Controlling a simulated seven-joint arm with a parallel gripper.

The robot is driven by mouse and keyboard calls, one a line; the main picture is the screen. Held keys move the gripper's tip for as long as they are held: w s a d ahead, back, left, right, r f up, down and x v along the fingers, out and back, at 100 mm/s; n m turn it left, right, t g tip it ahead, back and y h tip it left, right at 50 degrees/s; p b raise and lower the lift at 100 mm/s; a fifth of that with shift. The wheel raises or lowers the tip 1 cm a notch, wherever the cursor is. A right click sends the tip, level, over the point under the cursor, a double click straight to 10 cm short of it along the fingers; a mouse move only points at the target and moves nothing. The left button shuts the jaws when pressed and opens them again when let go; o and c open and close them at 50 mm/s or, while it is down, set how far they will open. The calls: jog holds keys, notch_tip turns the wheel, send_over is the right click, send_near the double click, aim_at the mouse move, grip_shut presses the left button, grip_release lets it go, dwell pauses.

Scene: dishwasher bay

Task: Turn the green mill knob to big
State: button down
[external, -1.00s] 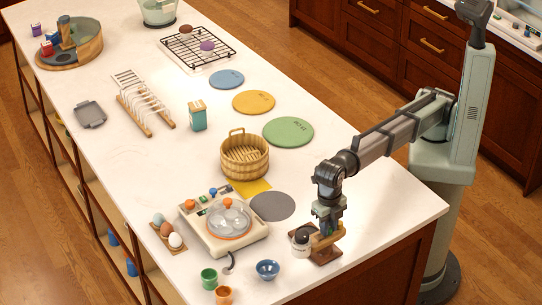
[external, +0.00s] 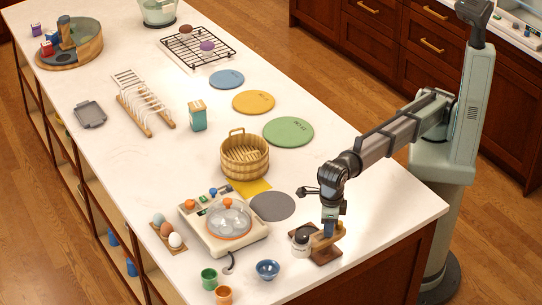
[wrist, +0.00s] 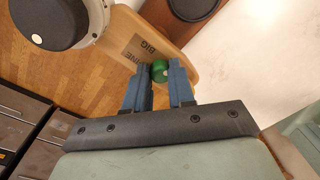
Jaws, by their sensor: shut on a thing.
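The green knob (wrist: 159,73) sits on a tan wooden board (wrist: 128,40) in the wrist view, beside dark lettering that seems to read "FINE" and "BIG", seen upside down. My gripper (wrist: 159,69) has its two blue fingers on either side of the knob, shut on it. The knob's pointer direction cannot be made out. In the external view my gripper (external: 329,229) reaches down onto the wooden mill stand (external: 326,256) and hides the knob.
A blue bowl (external: 267,270) and green (external: 209,278) and orange (external: 223,294) cups stand left of the mill. An egg cooker with a clear dome (external: 229,218) is behind them. A grey disc (external: 272,206) lies flat nearby. The counter right of the stand is clear.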

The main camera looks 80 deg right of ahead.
jog(key=shift+n, duration=0.6)
jog(key=shift+s, duration=0.1)
jog(key=c, duration=0.9)
grip_release()
jog(key=shift+c, duration=0.2)
jog(key=shift+r, duration=0.1)
notch_tip(320, 180, up, 14)
jog(key=shift+a+f, duration=0.25)
jog(key=shift+a, duration=0.05)
